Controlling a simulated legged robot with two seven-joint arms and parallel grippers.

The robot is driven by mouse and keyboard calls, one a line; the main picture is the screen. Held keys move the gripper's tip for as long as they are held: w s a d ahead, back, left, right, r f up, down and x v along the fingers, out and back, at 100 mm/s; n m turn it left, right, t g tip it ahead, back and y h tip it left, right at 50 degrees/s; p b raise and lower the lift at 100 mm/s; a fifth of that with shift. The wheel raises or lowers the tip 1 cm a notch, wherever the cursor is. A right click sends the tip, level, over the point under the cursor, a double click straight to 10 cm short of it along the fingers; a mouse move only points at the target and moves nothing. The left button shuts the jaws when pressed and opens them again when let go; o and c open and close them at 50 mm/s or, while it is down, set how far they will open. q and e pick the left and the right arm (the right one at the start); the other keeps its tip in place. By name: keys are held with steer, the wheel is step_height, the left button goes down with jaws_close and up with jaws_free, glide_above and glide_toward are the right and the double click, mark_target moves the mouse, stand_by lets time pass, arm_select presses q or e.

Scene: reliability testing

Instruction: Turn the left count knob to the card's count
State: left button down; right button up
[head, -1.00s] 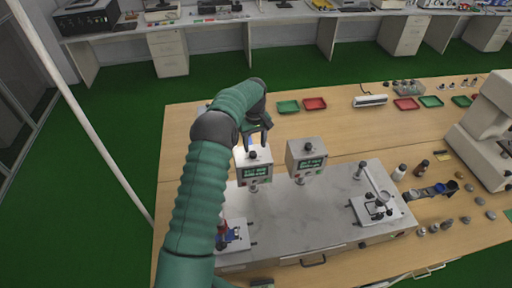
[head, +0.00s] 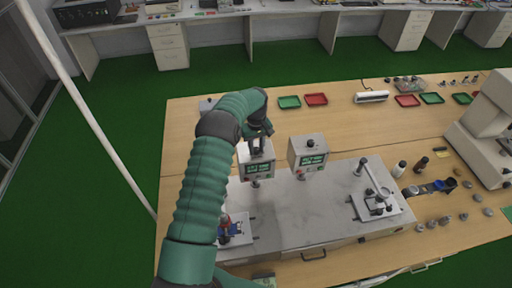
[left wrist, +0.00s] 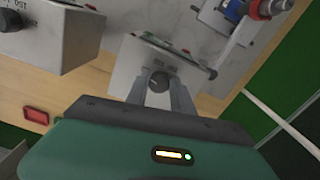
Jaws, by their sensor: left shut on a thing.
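The left counter box (head: 256,169) is a grey box with a lit green display, on the metal plate. Its dark round count knob (left wrist: 159,82) shows in the left wrist view between the two fingers. My left gripper (head: 259,145) reaches down to the top of this box and is shut on the knob; it also shows in the left wrist view (left wrist: 162,92). The display digits are too small to read. A similar right counter box (head: 308,153) stands beside it with its own knob (head: 311,142) free. I cannot make out the count card. My right gripper is not in view.
The metal plate (head: 300,215) carries a clamp fixture (head: 377,203) at the right and a red and blue part (head: 226,230) at the left. Bottles, small parts and a white instrument (head: 478,135) stand farther right. Green and red trays lie behind, with bare tabletop between.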

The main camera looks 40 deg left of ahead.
arm_select(q)
steer(key=shift+a, duration=0.25)
steer(key=shift+w+d, duration=0.15)
steer(key=shift+d, duration=0.05)
steer(key=shift+a+f+m+b, duration=0.1)
steer(key=shift+a+m+b, duration=0.1)
steer(key=shift+m+b, duration=1.35)
steer(key=shift+m, duration=0.25)
steer(key=m+b, duration=0.1)
steer(key=m, duration=0.2)
steer(key=shift+r+m+b, duration=0.25)
steer(key=shift+m+b, duration=0.25)
steer(key=shift+m, duration=1.1)
